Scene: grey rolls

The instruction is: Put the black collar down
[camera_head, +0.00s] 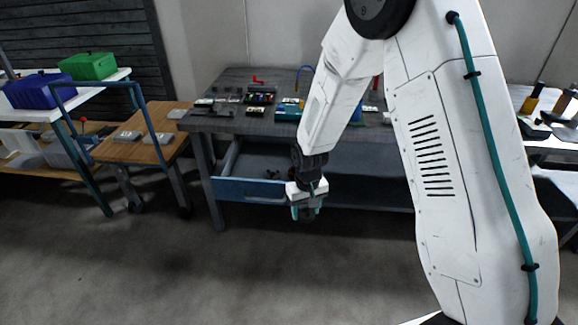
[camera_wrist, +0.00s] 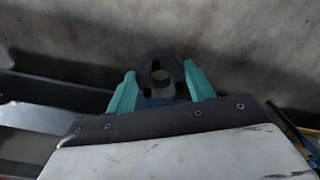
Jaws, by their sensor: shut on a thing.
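My gripper (camera_wrist: 159,92) is shut on the black collar (camera_wrist: 160,66) in the wrist view. The collar is a dark ring with a round hole, held between the two teal fingers, one on each side. In the head view my gripper (camera_head: 307,211) hangs low in front of the dark workbench, beside the open drawer. The collar is too small and dark to make out clearly there.
The dark workbench (camera_head: 245,122) carries several small parts and trays. Its blue-grey drawer (camera_head: 250,188) stands open, with small dark items (camera_head: 272,174) inside. A wooden table (camera_head: 150,148) stands left of it, and a white table holds a blue bin (camera_head: 38,91) and a green bin (camera_head: 88,66). The floor (camera_head: 170,265) in front is clear.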

